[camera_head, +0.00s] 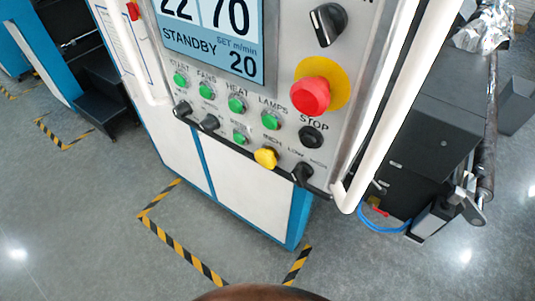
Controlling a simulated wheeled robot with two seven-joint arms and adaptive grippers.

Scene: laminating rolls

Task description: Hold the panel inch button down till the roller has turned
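The control panel (222,115) is near the middle of the head view, tilted in the picture. Its yellow button (266,158) is in the lower row, with a label that seems to read INCH just above it. Nothing touches this button. The panel screen (208,38) reads STANDBY and a set speed of 20 m/min. At the right, a long dark metallic roller (488,135) runs beside the machine; whether it turns cannot be told from one frame. Neither of my grippers is in view.
A red stop button (310,95) on a yellow disc sits above right of the yellow button. Green buttons and black knobs surround it. A white rail (385,110) runs along the panel's right side. The grey floor (80,210) is open, with yellow-black marking tape.

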